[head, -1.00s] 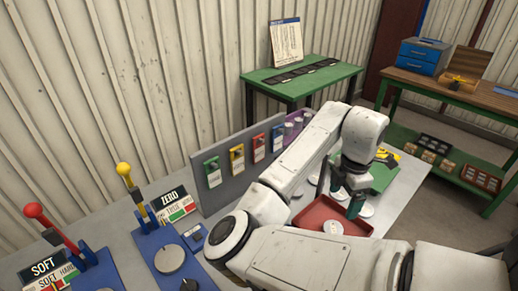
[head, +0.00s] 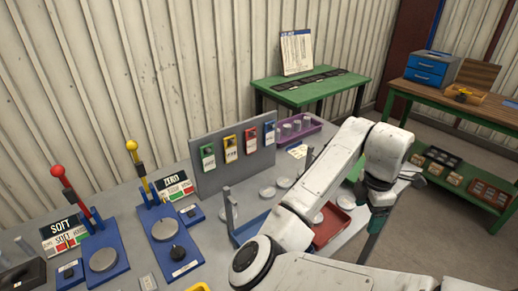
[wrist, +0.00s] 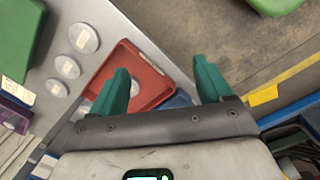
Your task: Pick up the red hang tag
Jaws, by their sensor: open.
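The red hang tag (head: 251,139) hangs on the upright grey panel (head: 236,169) in the head view, between a yellow tag (head: 230,149) on its left and a blue tag (head: 269,133) on its right. A green tag (head: 208,157) hangs at the far left of the panel. My gripper (wrist: 163,78) is open, with its two green fingers wide apart and nothing between them. In the head view it is at right, pointing down, well to the right of the tag. The red tag does not show in the wrist view.
A red tray (head: 328,228) sits on the grey bench near my arm; it also shows in the wrist view (wrist: 150,85). Several round discs lie on the bench. Two lever stands (head: 102,261) are at left. A purple rack (head: 298,129) stands behind the panel's right end.

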